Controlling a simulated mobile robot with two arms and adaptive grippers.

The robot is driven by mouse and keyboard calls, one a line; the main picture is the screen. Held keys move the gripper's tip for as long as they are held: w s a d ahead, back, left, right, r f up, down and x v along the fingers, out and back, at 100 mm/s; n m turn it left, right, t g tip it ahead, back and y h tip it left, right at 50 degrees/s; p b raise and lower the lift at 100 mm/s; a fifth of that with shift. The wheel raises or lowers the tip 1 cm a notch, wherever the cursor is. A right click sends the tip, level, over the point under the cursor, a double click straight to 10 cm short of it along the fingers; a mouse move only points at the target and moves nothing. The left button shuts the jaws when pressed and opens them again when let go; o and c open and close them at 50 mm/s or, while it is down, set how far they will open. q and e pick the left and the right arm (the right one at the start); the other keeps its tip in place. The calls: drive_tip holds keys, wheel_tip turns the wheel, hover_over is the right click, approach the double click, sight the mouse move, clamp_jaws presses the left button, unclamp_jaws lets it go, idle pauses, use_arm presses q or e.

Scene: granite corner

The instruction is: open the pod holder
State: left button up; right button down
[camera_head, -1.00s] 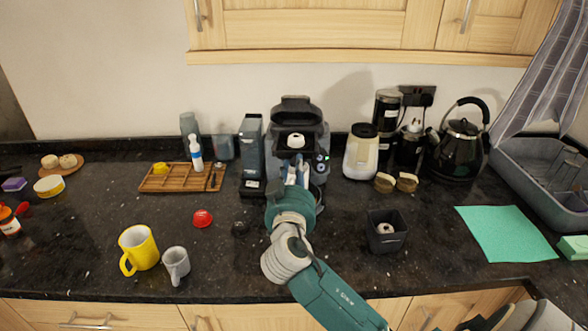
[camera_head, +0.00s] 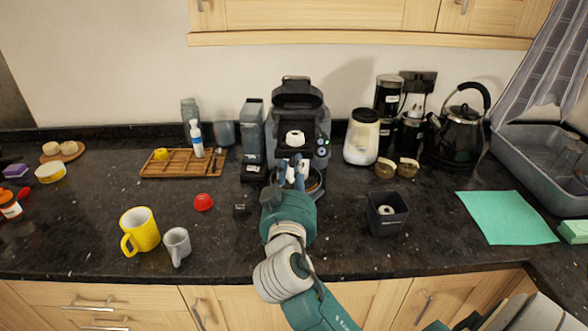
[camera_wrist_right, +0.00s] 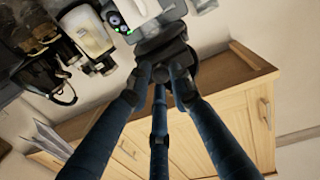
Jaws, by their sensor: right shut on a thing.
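The black coffee machine (camera_head: 318,122) stands against the wall with its top part (camera_head: 298,93) raised. A small white piece (camera_head: 295,138) shows at its front, above my right gripper (camera_head: 295,168). In the right wrist view, my right gripper (camera_wrist_right: 165,72) has its dark blue fingers closed together on a dark part at the machine's front, which I take to be the pod holder (camera_wrist_right: 164,50). The fingers hide much of that part, so how far open it is cannot be told. My left gripper is not in view.
A dark square bin (camera_head: 386,213) sits right of my arm.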

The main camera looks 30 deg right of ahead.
drive_tip(key=c, duration=1.6)
unclamp_jaws()
drive_tip(key=shift+a+f, duration=0.15)
drive_tip(key=shift+f, duration=0.05)
drive_tip(key=shift+w, duration=0.1)
drive_tip(key=v, duration=1.2)
